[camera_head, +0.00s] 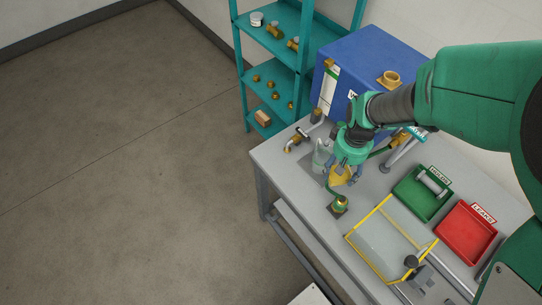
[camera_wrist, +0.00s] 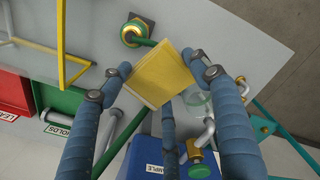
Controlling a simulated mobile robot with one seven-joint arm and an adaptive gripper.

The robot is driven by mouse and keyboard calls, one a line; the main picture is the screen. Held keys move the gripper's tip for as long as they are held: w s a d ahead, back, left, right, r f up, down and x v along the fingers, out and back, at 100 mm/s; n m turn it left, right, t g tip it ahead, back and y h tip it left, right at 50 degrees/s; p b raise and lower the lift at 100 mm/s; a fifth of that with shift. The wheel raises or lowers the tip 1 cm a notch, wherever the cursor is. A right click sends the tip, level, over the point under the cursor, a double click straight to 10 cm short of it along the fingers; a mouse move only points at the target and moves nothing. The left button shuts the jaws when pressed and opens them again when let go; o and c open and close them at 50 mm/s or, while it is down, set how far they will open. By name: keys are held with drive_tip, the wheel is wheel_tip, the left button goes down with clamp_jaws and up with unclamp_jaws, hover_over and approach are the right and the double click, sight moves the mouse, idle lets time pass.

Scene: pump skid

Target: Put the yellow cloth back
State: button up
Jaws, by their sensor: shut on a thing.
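The yellow cloth (camera_head: 341,177) is a flat folded square, held above the grey bench. It also shows between my fingers in the wrist view (camera_wrist: 160,75). My gripper (camera_wrist: 158,66) is shut on the cloth, with blue fingers on either side of it. In the head view my gripper (camera_head: 342,172) is over the bench, between the clear glass vessel and the brass pipe fitting. The cloth seems clear of the bench top, but its exact height is hard to tell.
A brass fitting with green pipe (camera_head: 338,206) stands close below the cloth. A clear vessel (camera_head: 321,157) is just left. A yellow-edged clear guard (camera_head: 373,217), green tray (camera_head: 411,204) and red tray (camera_head: 463,239) lie right. The blue tank (camera_head: 347,62) and teal shelf (camera_head: 288,52) stand behind.

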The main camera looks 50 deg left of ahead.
drive_tip(key=s+a+f+n+b, duration=0.1)
drive_tip(key=s+a+f+n, duration=0.1)
drive_tip(key=s+a+f, duration=0.3)
drive_tip(key=s+a+f+n+b, duration=0.2)
drive_tip(key=s+a+f, duration=0.3)
drive_tip(key=s+a, duration=0.5)
drive_tip(key=shift+s+n, duration=0.15)
drive_tip(key=shift+n, duration=0.45)
drive_tip(key=shift+a+f, duration=0.1)
drive_tip(key=b, duration=0.1)
hover_over(266, 155)
drive_tip(key=shift+f, duration=0.8)
drive_tip(key=shift+f, duration=1.7)
drive_tip(key=shift+f+b, duration=0.2)
drive_tip(key=shift+b, duration=0.15)
